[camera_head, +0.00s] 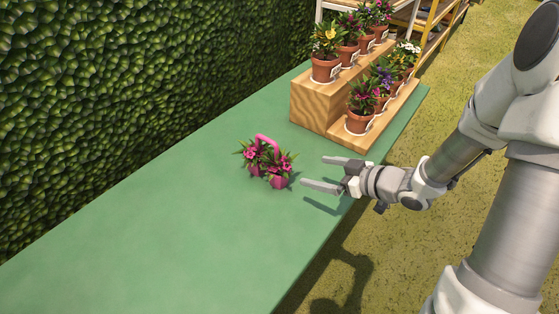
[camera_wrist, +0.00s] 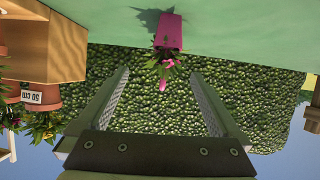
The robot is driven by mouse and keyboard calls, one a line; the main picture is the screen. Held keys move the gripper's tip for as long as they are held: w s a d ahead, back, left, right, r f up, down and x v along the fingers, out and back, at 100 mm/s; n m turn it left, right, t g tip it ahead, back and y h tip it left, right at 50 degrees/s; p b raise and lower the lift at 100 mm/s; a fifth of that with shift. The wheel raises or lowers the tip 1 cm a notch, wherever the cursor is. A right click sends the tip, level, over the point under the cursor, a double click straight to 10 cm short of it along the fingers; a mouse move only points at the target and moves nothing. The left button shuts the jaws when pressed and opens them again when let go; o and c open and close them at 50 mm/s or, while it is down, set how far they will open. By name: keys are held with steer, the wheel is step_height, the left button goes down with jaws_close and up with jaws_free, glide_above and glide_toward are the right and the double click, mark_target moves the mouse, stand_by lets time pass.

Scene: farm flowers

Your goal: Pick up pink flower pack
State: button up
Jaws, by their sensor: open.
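The pink flower pack (camera_head: 279,181) stands on the green table (camera_head: 180,225) in the head view. It has a pink handle arching up and pink flowers with green leaves on either side. My gripper (camera_head: 320,173) is open and empty, just right of the pack and apart from it, with its fingers pointing toward it. In the wrist view, which is upside down, the pack (camera_wrist: 169,32) shows at the top middle, beyond the gap between my open fingers (camera_wrist: 160,88). Its far side is hidden.
A wooden stepped stand (camera_head: 318,104) with several potted flowers (camera_head: 327,66) is at the back right of the table. A leafy hedge (camera_head: 120,90) runs along the left side. The table's front left is clear. Grass (camera_head: 400,235) lies past the right edge.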

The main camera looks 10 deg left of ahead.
mark_target(278, 168)
steer(key=shift+y, duration=0.3)
steer(key=b+x, duration=0.1)
steer(key=x, duration=0.3)
steer(key=b+x, duration=0.1)
steer(key=x, duration=0.3)
steer(key=b+x, duration=0.1)
steer(key=x, duration=0.3)
steer(key=shift+s+a+f+b, duration=0.15)
steer(key=shift+a+f+b, duration=0.15)
steer(key=x, duration=0.2)
steer(key=b+x, duration=0.1)
steer(key=x, duration=0.1)
steer(key=shift+s+a+f+b, duration=0.15)
steer(key=shift+s+a+b, duration=0.05)
steer(key=shift+s+b, duration=0.1)
steer(key=shift+w+a+f, duration=0.1)
steer(key=shift+w+a, duration=0.25)
steer(key=shift+a, duration=0.1)
steer(key=c, duration=1.5)
jaws_close()
